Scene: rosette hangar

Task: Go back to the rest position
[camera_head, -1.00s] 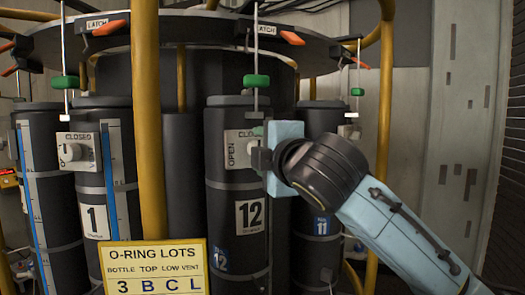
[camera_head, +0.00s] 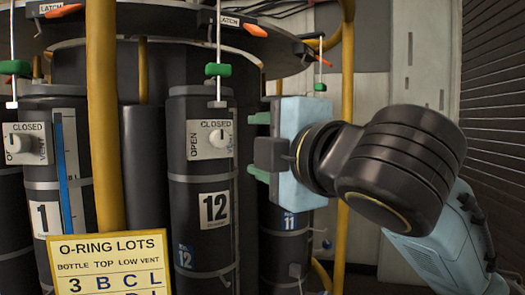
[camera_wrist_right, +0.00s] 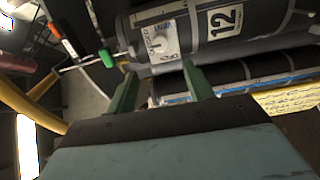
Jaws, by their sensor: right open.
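My right gripper (camera_head: 259,146) is open and empty, its two green fingers apart just right of bottle 12 (camera_head: 204,258). The black bottle 12 stands upright in the rack. Its white valve knob (camera_head: 217,137) on a plate marked OPEN, CLOSED and VENT is in plain sight, with no finger on it. In the right wrist view, the open fingers (camera_wrist_right: 159,75) point towards bottle 12 and its knob (camera_wrist_right: 160,43), with a gap between. Bottle 11 (camera_head: 290,249) is partly hidden behind my right gripper. My left gripper is not in view.
Bottle 1 (camera_head: 45,190) stands at the left. A yellow post (camera_head: 104,120) and a yellow O-ring lots sign (camera_head: 108,262) stand in front. Another yellow post (camera_head: 346,70) rises behind my right arm. Orange latch handles (camera_head: 255,30) and green-gripped rods (camera_head: 217,69) hang above.

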